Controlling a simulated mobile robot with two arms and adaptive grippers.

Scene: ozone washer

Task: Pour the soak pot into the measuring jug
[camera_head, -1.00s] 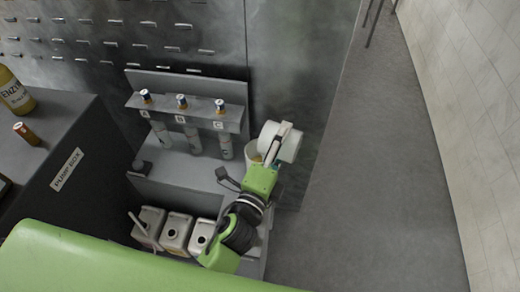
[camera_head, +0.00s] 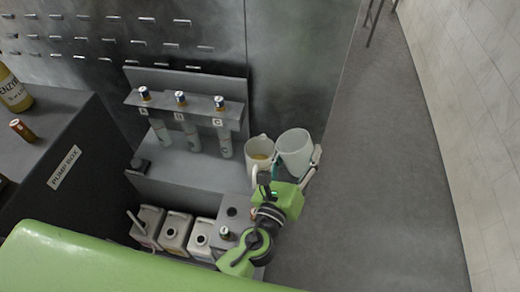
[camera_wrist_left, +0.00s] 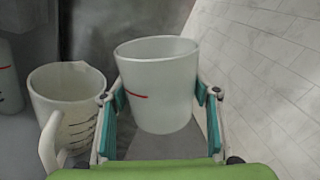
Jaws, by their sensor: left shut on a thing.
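The soak pot (camera_head: 295,146) is a pale cup-shaped vessel. My left gripper (camera_head: 298,168) is shut on it and holds it nearly upright. The wrist view shows the pot (camera_wrist_left: 157,75) with a short red line, between the teal pads of my left gripper (camera_wrist_left: 161,97). Its inside looks empty in the head view. The measuring jug (camera_head: 259,144) stands just left of the pot, with yellowish liquid in it. In the wrist view the jug (camera_wrist_left: 70,82) shows dark graduation marks and a handle. My right gripper is not in view.
Several bottles hang in a grey rack (camera_head: 180,104) behind and left of the jug. Several canisters (camera_head: 175,232) stand at the front. A dark pump box (camera_head: 65,168) is at left. Open floor (camera_head: 390,170) lies to the right.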

